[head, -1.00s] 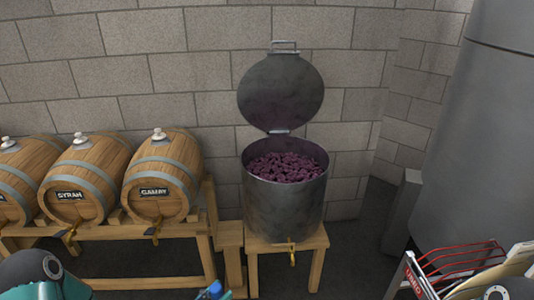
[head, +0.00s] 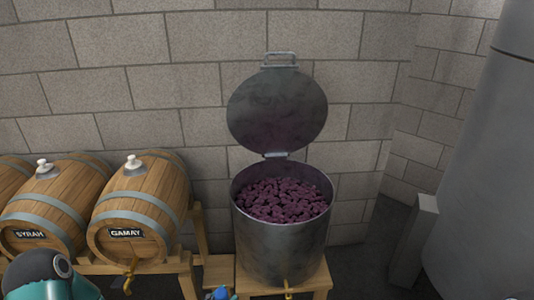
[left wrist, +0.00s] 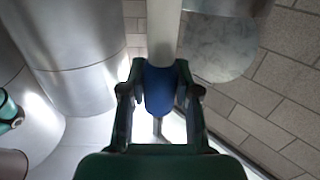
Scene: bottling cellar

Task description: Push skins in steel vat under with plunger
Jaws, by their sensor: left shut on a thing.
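The steel vat (head: 270,248) stands on a low wooden stand in the head view, its round lid (head: 277,108) raised behind it. Dark purple skins (head: 283,200) fill it to a little below the rim. My left gripper (left wrist: 160,88) is shut on a blue grip (left wrist: 159,92), with a pale shaft running on from it in the left wrist view. This looks like the plunger; its pressing end is not clearly seen. A blue bit (head: 222,293) shows low in the head view, in front of the stand. My right gripper is not in view.
Wooden barrels, including one labelled GAMAY (head: 137,215), lie on a rack left of the vat. A brass tap (head: 287,289) sticks out at the vat's front. A large grey tank (head: 490,170) stands at the right. The vat's open mouth is unobstructed.

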